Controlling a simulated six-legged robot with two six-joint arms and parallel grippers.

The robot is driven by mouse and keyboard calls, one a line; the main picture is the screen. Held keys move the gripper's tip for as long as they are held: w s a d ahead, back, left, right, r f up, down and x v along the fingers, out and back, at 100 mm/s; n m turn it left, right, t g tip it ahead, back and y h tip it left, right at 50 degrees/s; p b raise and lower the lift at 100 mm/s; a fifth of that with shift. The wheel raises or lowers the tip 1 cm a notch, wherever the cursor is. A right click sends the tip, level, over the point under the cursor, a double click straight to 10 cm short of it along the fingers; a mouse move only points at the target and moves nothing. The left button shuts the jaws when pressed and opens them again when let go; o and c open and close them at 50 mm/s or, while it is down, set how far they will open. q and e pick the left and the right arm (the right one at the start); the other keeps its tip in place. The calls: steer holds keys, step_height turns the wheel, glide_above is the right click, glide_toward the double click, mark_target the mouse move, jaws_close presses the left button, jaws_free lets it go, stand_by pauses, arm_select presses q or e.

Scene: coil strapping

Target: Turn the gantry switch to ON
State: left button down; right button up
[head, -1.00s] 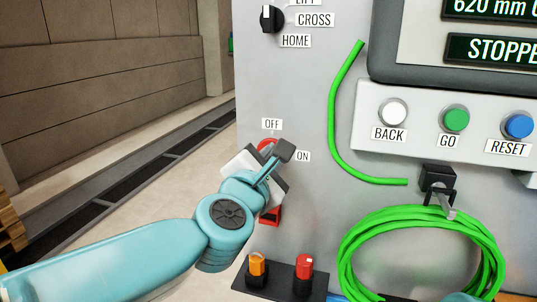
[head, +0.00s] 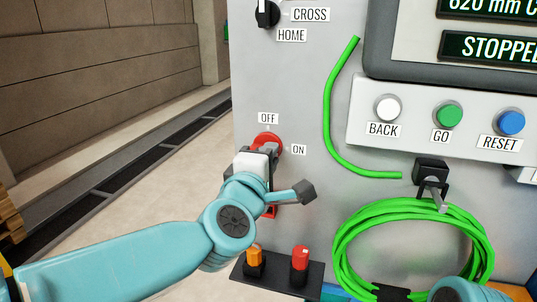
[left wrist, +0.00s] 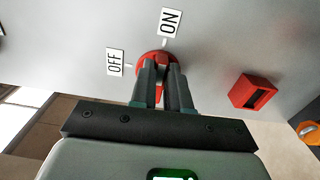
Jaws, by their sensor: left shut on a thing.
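The gantry switch (head: 276,140) is a round red knob on the grey panel, with the OFF label (head: 268,118) above it and the ON label (head: 299,150) to its right. My left gripper (head: 266,150) is at the switch and hides much of it. In the left wrist view, the two fingers of the left gripper (left wrist: 161,82) are shut on the red switch (left wrist: 143,64). The OFF label (left wrist: 115,62) and ON label (left wrist: 170,23) show there too. The knob's exact pointing is hidden by the fingers. My right gripper does not show.
A red box-like fitting (left wrist: 253,92) sits below the switch. An orange knob (head: 254,256) and a red knob (head: 300,258) stand on a dark shelf below. A coiled green hose (head: 345,262) hangs to the right, under the white BACK button (head: 388,107) and its row.

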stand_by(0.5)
arm_select(q)
steer(key=c, duration=1.1)
jaws_free()
steer(key=shift+s, duration=0.1)
steer(key=b+v, duration=0.1)
steer(key=v, duration=1.5)
